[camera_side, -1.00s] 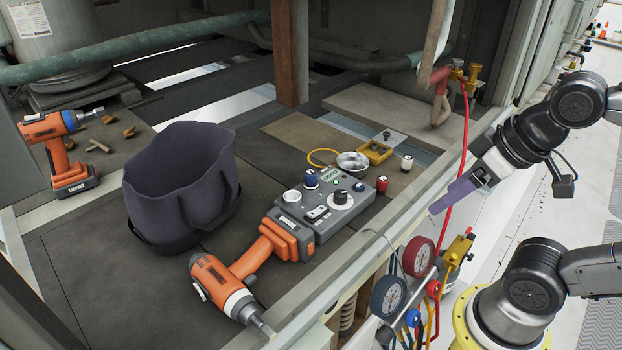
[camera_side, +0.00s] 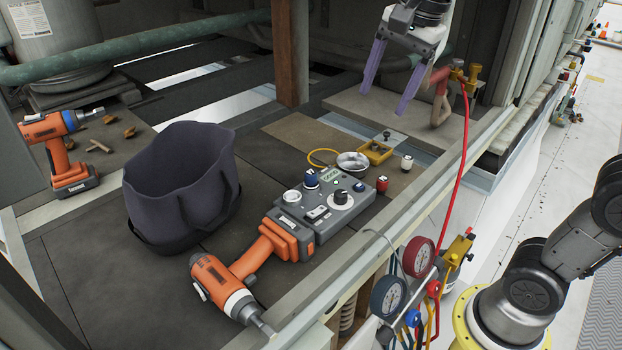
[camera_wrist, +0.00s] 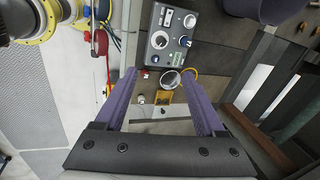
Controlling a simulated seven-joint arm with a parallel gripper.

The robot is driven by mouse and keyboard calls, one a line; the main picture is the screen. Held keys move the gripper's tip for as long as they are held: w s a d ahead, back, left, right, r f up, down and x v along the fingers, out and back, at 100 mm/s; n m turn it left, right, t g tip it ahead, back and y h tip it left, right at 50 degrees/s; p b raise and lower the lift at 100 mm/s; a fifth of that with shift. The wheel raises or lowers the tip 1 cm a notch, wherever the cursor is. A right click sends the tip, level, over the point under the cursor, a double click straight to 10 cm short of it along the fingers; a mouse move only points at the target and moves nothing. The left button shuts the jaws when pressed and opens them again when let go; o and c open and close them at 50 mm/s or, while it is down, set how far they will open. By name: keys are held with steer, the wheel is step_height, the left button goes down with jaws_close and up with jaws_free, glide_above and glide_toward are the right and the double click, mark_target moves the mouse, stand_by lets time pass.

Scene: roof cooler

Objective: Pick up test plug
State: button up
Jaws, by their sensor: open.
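I cannot tell for sure which small part is the test plug. A small white plug-like piece with a red mark (camera_side: 407,163) stands on the deck right of a yellow holder (camera_side: 375,152); a pale piece also shows in the wrist view (camera_wrist: 141,99). A red cap-like piece (camera_side: 382,183) stands beside the grey test box (camera_side: 325,210), and a blue and white one (camera_side: 311,178) is at the box's far edge. My gripper (camera_side: 384,104) has purple fingers, is open and empty, and hangs above the deck behind the yellow holder. In the wrist view the holder (camera_wrist: 164,97) shows between the fingers.
A metal bowl (camera_side: 352,162) with a yellow cord lies beside the holder. A brown post (camera_side: 290,50), a red hose (camera_side: 465,140) and pipes (camera_side: 437,85) flank my gripper. Gauges (camera_side: 388,296) hang outside the frame rail.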

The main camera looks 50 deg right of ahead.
steer(key=w+f+m+g, duration=0.1)
steer(key=w+m, duration=0.2)
steer(key=w, duration=0.4)
steer(key=g, duration=0.2)
glide_toward(311, 171)
steer(key=shift+s+d+f+m, duration=0.1)
steer(key=shift+s+f+m, duration=0.05)
steer(key=shift+f, duration=0.35)
steer(key=shift+s+d+f+m, duration=0.1)
steer(key=shift+f+m, duration=0.05)
steer(key=shift+f, duration=0.4)
steer(key=shift+w+a+f, duration=0.1)
steer(key=shift+a+f, duration=0.05)
steer(key=shift+f, duration=1.45)
steer(key=shift+w+a+f, duration=0.1)
steer(key=shift+w+f, duration=0.05)
steer(key=shift+f, duration=1.5)
steer(key=shift+c, duration=0.4)
jaws_close()
